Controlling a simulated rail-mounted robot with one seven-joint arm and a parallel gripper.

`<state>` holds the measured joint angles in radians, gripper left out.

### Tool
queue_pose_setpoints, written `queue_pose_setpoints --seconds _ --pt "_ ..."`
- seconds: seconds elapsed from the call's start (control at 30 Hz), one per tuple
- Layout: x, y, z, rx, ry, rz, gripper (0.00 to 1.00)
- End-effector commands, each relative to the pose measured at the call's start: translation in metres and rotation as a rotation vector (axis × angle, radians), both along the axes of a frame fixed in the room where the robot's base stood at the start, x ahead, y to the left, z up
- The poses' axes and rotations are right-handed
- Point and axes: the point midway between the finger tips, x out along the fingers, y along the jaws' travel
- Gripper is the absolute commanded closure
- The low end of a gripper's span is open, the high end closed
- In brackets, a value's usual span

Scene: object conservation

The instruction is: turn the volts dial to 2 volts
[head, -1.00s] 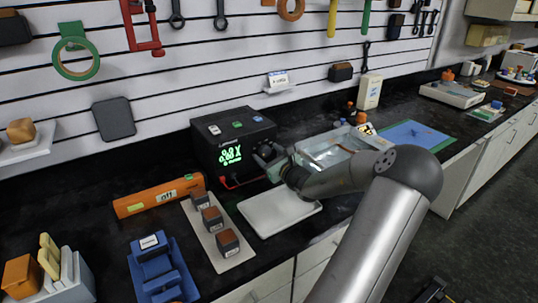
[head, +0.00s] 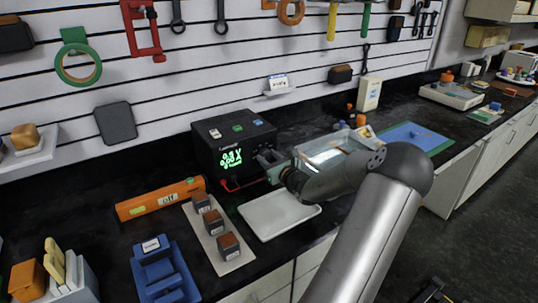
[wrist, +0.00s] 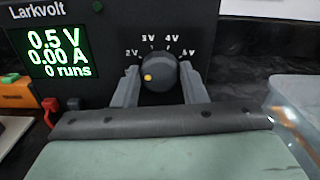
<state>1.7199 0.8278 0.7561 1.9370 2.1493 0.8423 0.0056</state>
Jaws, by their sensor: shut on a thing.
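The black Larkvolt power supply (head: 217,160) stands on the dark counter against the wall. In the wrist view its round dark volts dial (wrist: 165,66) has a yellow dot at its lower left, below the 2 V mark (wrist: 131,53). Marks for 3 V and 4 V arc above it, with another mark at the right. The lit green display (wrist: 57,52) reads 0.5 V, 0.00 A, 0 runs. My gripper (wrist: 159,84) has one grey finger on each side of the dial and is shut on it. In the head view my gripper (head: 268,162) is at the box's right front, and the dial is hidden.
A white tray (head: 278,226) lies below my arm, with a clear bin (head: 325,150) to its right. A red lead (wrist: 49,112) is plugged in left of the dial. Small dark blocks on a strip (head: 222,262) and an orange level (head: 160,199) lie further left.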

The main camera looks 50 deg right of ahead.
Motion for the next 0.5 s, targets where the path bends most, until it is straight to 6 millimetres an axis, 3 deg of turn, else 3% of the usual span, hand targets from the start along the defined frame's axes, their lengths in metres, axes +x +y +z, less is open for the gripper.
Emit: queue_pose_setpoints --seconds 0.5 --pt "-0.0003 -0.0009 0.0027 0.365 -0.128 -0.001 0.84"
